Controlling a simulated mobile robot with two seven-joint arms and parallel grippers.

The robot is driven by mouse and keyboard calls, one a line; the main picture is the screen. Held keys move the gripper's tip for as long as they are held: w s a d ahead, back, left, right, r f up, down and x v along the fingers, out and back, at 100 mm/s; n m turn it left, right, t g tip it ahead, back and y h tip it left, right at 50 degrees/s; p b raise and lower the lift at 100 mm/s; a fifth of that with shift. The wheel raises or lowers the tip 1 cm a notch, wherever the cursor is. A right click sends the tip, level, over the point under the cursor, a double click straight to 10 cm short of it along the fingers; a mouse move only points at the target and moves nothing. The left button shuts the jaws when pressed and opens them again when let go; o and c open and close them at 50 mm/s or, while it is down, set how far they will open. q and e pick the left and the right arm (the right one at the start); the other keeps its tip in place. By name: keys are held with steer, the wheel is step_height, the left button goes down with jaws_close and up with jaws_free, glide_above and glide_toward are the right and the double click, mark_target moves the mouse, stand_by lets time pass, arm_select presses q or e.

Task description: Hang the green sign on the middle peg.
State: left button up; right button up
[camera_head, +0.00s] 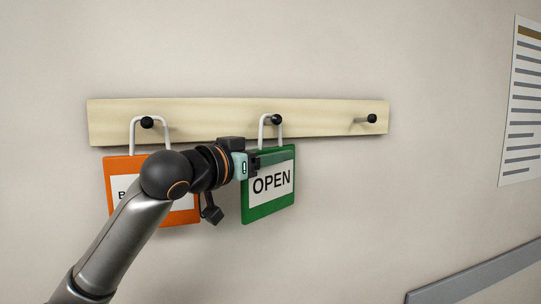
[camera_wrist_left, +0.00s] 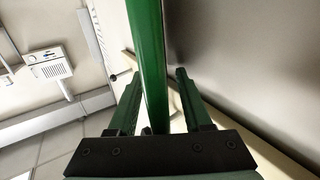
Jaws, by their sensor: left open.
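The green sign (camera_head: 269,205) reads OPEN and has a white wire loop (camera_head: 263,133) at its top. The loop is over the middle peg (camera_head: 277,119), and the sign hangs below the wooden board (camera_head: 325,113), slightly tilted. My left gripper (camera_head: 270,158) is at the upper part of the sign, coming in from the left. In the left wrist view the sign shows edge-on as a green strip (camera_wrist_left: 147,40) between the two open fingers (camera_wrist_left: 158,85). A gap shows on its right side; contact on its left is unclear. My right gripper is not in view.
An orange sign (camera_head: 120,170) hangs on the left peg (camera_head: 147,122), partly hidden by my left arm. The right peg (camera_head: 372,118) is bare. A printed sheet (camera_head: 522,110) is on the wall at right, above a grey rail (camera_head: 475,272). The wall below the right peg is clear.

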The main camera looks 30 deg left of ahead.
arm_select(q)
steer(key=shift+s, duration=0.1)
steer(key=b+v, duration=0.3)
steer(key=v, duration=0.9)
steer(key=shift+s+b, duration=0.2)
steer(key=shift+b, duration=0.2)
